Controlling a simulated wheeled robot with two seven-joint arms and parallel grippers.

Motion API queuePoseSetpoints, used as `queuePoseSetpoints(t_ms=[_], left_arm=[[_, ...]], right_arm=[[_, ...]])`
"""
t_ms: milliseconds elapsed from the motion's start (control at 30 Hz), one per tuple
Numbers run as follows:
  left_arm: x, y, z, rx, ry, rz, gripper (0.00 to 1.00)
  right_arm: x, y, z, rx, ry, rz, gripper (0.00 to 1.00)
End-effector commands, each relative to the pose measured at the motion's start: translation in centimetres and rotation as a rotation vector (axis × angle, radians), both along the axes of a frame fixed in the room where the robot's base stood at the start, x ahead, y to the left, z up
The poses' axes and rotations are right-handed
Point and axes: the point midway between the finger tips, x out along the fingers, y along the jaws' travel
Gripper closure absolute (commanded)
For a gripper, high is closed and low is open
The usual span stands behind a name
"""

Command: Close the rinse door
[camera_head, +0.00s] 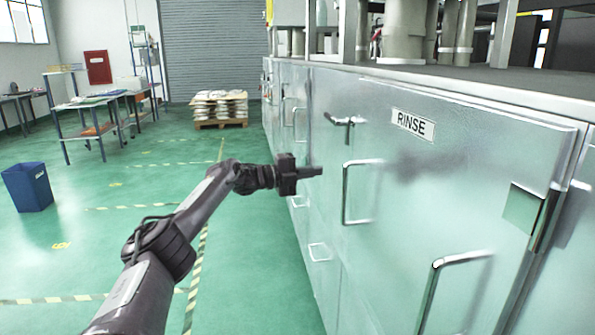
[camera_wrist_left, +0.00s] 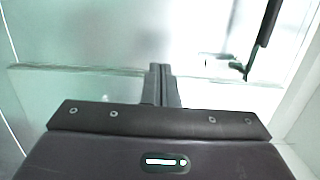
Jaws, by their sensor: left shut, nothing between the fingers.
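The rinse door (camera_head: 440,180) is a pale metal panel with a RINSE label (camera_head: 412,124), on the machine front at the right of the head view. My right gripper is not in view.
More panels with bar handles (camera_head: 318,252) run along the machine front. Another handle (camera_head: 450,262) stands out at lower right. A blue bin (camera_head: 27,188), a worktable (camera_head: 100,100) and a loaded pallet (camera_head: 220,123) are farther off. The green floor at left is mostly clear.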

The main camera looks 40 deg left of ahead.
Motion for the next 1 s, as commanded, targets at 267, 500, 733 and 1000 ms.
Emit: queuePoseSetpoints(t_ms=[267, 500, 733, 1000], left_arm=[[-0.3, 2.4, -0.2, 0.002, 0.002, 0.003, 1.0], [-0.5, 4.0, -0.4, -0.006, 0.001, 0.006, 1.0], [-0.7, 4.5, -0.1, 0.001, 0.002, -0.001, 1.0], [-0.8, 4.6, -0.1, 0.001, 0.003, 0.0, 1.0]], right_arm=[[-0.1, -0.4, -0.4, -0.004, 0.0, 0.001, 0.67], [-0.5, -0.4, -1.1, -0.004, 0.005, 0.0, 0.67], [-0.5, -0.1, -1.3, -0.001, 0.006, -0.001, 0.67], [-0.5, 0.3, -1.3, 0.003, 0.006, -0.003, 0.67]])
